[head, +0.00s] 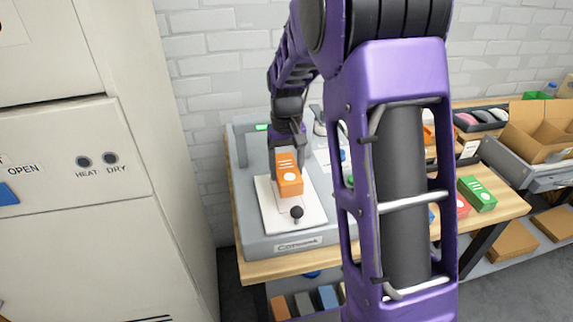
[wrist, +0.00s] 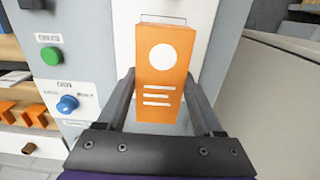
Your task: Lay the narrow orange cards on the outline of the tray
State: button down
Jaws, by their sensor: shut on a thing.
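A narrow orange card (head: 289,182), thick like a small box with a white dot and white lines, is held by my gripper (head: 290,145). The card (wrist: 166,80) also fills the middle of the wrist view, between the two dark fingers of my gripper (wrist: 168,100). It is over the white tray (head: 273,224) with a black knob, on the grey machine. I cannot tell whether it touches the tray. In the wrist view, a thin dark line, perhaps the outline (wrist: 163,17), shows past the card's far end; the rest is hidden behind the card.
The grey machine (head: 285,246) stands on a wooden bench (head: 265,268). A green box (head: 477,194) and an open cardboard box (head: 540,130) are at the right. A tall cream cabinet (head: 150,200) is close on the left. My arm hides much of the bench.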

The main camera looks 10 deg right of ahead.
jog(key=shift+f+b, duration=1.45)
jog(key=shift+f, duration=0.8)
grip_release()
jog(key=shift+r, duration=0.15)
jog(key=shift+r+p, duration=0.9)
jog(key=shift+r, duration=0.1)
jog(key=shift+r, duration=0.1)
